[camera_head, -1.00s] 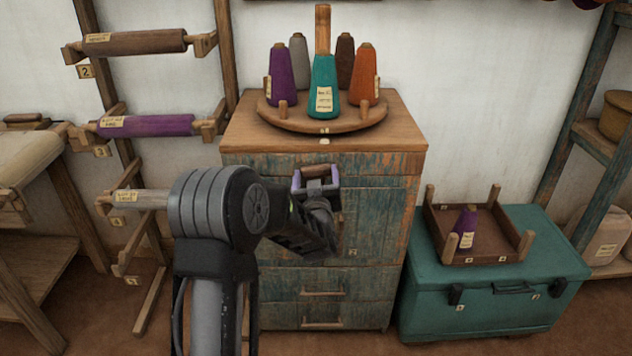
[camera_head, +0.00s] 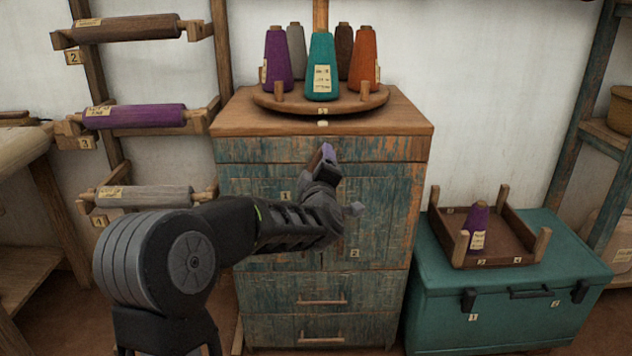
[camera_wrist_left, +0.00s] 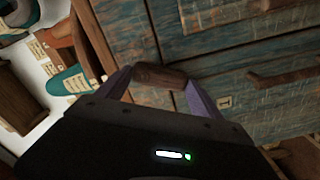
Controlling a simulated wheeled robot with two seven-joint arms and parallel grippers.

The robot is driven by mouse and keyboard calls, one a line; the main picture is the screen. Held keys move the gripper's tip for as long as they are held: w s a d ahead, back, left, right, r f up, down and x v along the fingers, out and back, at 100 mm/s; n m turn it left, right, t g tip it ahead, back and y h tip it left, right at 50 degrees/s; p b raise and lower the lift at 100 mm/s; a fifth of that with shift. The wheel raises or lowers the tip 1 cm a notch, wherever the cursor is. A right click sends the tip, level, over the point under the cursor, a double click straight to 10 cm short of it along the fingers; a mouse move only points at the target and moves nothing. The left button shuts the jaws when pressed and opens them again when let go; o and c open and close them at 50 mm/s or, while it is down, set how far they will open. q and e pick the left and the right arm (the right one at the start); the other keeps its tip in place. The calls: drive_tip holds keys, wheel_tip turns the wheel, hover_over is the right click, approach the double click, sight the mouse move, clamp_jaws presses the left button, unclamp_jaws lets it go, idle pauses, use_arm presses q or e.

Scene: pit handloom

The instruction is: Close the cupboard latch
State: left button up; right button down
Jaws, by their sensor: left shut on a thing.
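The cupboard (camera_head: 390,220) is a worn blue-green wooden cabinet with two doors and drawers below. My left gripper (camera_head: 327,153) is at its front, near the top of the doors where they meet. In the left wrist view, its purple fingers (camera_wrist_left: 160,82) are shut on a short brown wooden bar, which looks like the latch (camera_wrist_left: 160,75). The cupboard front (camera_wrist_left: 205,50) lies close behind it, tilted in that view. In the head view, my gripper and wrist hide most of the latch. My right gripper is not in view.
A round rack (camera_head: 290,105) of several yarn cones stands on the cupboard. A teal chest (camera_head: 510,305) with a wooden tray (camera_head: 443,240) and a purple cone (camera_head: 478,225) is at right. Roller racks (camera_head: 133,117) stand at left.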

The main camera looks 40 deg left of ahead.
use_arm(q)
drive_tip(key=shift+w+d+f+n+b, duration=0.1)
drive_tip(key=shift+d+n+b, duration=0.05)
drive_tip(key=shift+n+b, duration=0.85)
drive_tip(key=shift+w+d+f+n+b, duration=0.1)
drive_tip(key=shift+n+b, duration=0.8)
drive_tip(key=shift+n, duration=0.1)
drive_tip(key=shift+w+d+f+n+b, duration=0.1)
drive_tip(key=shift+d+n+b, duration=0.05)
drive_tip(key=shift+n+b, duration=0.85)
drive_tip(key=o, duration=1.4)
drive_tip(key=shift+r, duration=0.1)
drive_tip(key=shift+c, duration=0.2)
drive_tip(key=p+v, duration=0.1)
drive_tip(key=v, duration=0.6)
drive_tip(key=shift+s+d, duration=0.25)
drive_tip(key=shift+s, duration=0.05)
